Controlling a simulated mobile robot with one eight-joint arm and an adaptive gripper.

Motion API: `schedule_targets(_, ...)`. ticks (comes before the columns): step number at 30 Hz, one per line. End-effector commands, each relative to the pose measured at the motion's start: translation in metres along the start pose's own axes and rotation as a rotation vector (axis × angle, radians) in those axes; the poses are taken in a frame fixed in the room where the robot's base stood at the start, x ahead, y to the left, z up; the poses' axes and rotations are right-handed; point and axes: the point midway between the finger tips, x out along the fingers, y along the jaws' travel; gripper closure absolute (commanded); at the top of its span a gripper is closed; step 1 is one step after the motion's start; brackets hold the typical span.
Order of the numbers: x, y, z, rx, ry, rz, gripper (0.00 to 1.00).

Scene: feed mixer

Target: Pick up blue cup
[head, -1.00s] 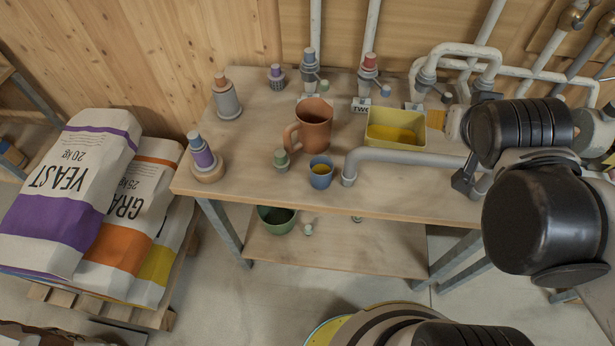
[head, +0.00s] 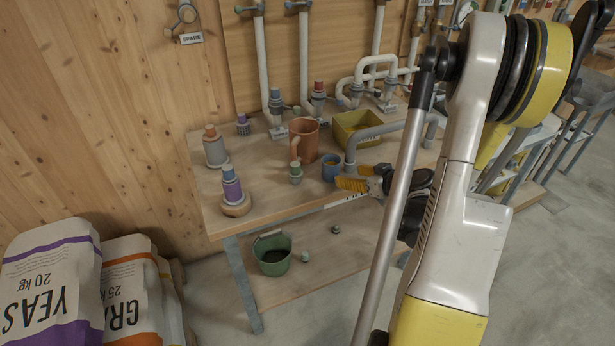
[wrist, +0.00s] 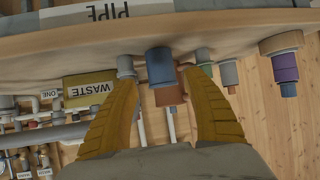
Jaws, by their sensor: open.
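The small blue cup (head: 330,170) stands upright near the front edge of the wooden table (head: 275,196), right of a small green-topped bottle. My gripper (head: 349,176) is open, its yellow fingers at the table's front edge, just right of and in front of the cup. In the upside-down wrist view, the blue cup (wrist: 160,68) appears straight ahead between the two fingertips (wrist: 159,77). The fingers look spread on either side of its outline. I cannot tell whether they touch it or how much depth separates them.
A brown jug (head: 306,140) stands close behind the cup. The green-topped bottle (head: 295,173) is left of it. A grey pipe (head: 372,132) and a yellow bin (head: 343,124) stand to the right and behind. A green bucket (head: 271,256) sits on the lower shelf.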

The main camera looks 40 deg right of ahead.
Motion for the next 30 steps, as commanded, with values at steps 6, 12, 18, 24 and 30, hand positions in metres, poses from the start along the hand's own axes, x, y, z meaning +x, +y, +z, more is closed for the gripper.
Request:
schedule_targets(6,0.030,-0.002,0.004,0.000,-0.005,-0.005,0.42)
schedule_targets(12,0.056,-0.001,0.002,-0.001,-0.004,-0.003,0.42)
schedule_targets(18,0.078,-0.003,0.000,-0.001,-0.003,-0.004,0.42)
schedule_targets(24,0.105,-0.003,-0.002,-0.001,-0.003,-0.002,0.42)
schedule_targets(30,0.106,-0.002,-0.004,0.000,-0.002,-0.001,0.42)
